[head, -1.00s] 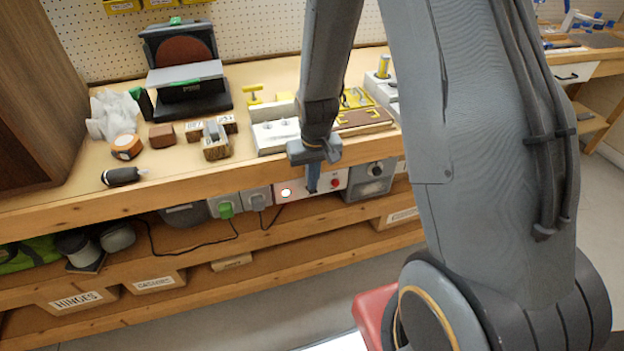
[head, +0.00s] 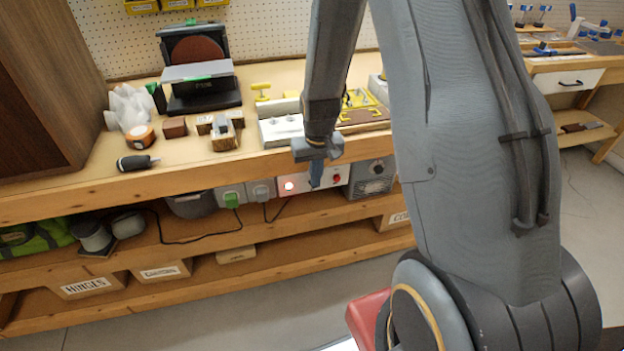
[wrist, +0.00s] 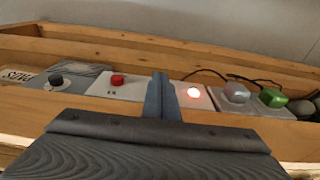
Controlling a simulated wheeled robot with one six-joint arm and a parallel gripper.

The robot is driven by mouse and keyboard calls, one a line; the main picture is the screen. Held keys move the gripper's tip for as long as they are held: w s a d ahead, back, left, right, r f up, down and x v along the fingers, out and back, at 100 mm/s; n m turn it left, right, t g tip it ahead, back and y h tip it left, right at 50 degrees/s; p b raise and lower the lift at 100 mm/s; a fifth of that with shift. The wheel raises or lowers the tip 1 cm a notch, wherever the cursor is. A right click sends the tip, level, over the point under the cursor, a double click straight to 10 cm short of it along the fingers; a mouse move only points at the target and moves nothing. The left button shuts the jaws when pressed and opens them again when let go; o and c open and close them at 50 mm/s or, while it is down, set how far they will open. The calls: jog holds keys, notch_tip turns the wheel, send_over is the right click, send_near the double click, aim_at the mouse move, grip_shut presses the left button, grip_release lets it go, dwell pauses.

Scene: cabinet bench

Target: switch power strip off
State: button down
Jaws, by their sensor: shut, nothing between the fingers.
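The power strip (head: 302,184) is a pale panel under the front edge of the bench top. A glowing red-white light (head: 289,187) is at its left and a red button (head: 337,178) at its right. In the wrist view the light (wrist: 193,92) and the red button (wrist: 117,80) lie on either side of the fingers. My gripper (head: 316,178) is shut and empty, fingers pointing down in front of the panel between light and button. It also shows in the wrist view (wrist: 161,97). Its fingers hide part of the panel; I cannot tell whether they touch it.
A green plug (head: 232,200) and a grey plug (head: 261,190) with black cables sit left of the panel. A grey box with a dark knob (head: 377,168) is at its right. The bench top's wooden front edge (head: 180,182) overhangs above; a shelf (head: 200,232) runs below.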

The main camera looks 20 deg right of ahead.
jog(key=shift+s, duration=0.1)
jog(key=shift+s+a+f+p, duration=0.1)
jog(key=shift+s+f+p, duration=0.35)
jog(key=shift+s+f, duration=0.5)
jog(key=shift+w, duration=0.25)
jog(key=shift+w+r, duration=0.3)
jog(key=shift+w, duration=0.3)
